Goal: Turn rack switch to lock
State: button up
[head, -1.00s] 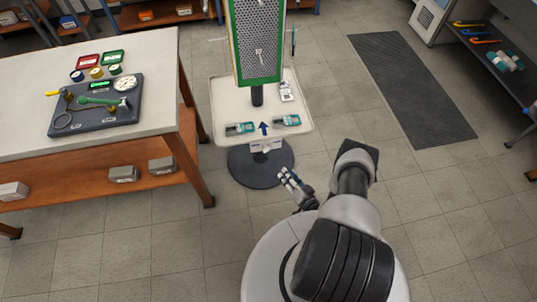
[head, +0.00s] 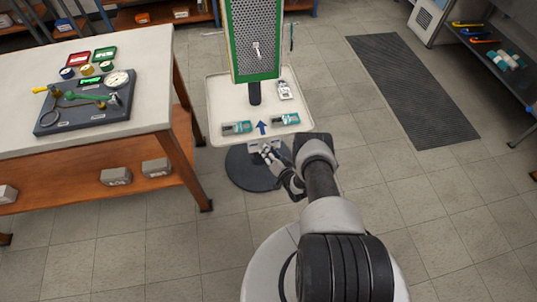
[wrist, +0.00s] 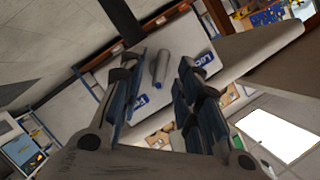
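The rack is a green-framed perforated panel (head: 253,40) on a post above a pale tray (head: 215,105). At its front edge is a small pale plate with the switch, mostly hidden behind my gripper in the head view. Contact cannot be told.
Two teal-and-grey devices (head: 237,127) (head: 285,119) and a blue arrow (head: 262,128) are on the tray. A workbench (head: 150,115) with a gauge board (head: 85,112) stands to the left. A dark mat (head: 410,90) lies on the open floor to the right.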

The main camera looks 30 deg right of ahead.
jog(key=shift+w, duration=0.2)
grip_shut()
dwell(0.3)
